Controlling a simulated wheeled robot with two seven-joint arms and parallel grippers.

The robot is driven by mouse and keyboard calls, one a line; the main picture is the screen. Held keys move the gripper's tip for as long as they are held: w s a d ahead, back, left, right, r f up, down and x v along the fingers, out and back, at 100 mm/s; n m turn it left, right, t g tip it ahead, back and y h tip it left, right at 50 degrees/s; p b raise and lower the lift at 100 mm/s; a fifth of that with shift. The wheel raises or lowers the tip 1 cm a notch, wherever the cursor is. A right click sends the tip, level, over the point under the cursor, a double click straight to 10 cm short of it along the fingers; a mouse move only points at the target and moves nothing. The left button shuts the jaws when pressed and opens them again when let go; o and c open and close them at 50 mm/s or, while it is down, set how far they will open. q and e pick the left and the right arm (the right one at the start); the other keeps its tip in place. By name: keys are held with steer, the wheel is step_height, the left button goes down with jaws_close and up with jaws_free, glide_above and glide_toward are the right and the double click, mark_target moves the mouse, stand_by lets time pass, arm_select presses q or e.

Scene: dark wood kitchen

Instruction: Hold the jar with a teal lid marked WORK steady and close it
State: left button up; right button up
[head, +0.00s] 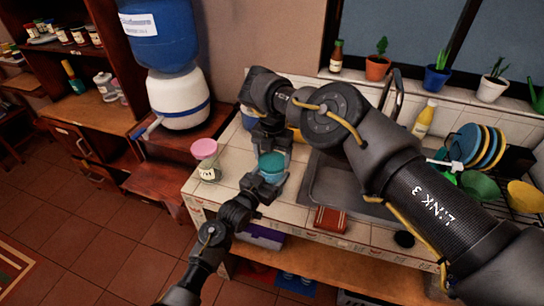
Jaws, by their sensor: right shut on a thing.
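The jar with the teal lid stands on the white tiled counter (228,178), left of the sink. Its teal lid (271,163) shows between my two grippers; most of its body and any marking are hidden. My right gripper (271,150) points down from above and is shut on the teal lid. My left gripper (268,182) reaches in from below in the picture, low at the near side of the jar. Its fingers are too small and dark to tell whether they are open or shut. I cannot tell whether the lid sits level.
A jar with a pink lid (204,149) stands on the counter to the left. The sink (322,184) lies to the right, with a red-brown cloth or block (331,219) at the front edge. A dish rack holds plates (465,143) and bowls. A water dispenser (179,98) stands behind left.

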steer(key=m, duration=0.4)
steer(key=o, duration=1.1)
steer(key=shift+r, duration=2.3)
steer(key=shift+c, duration=0.3)
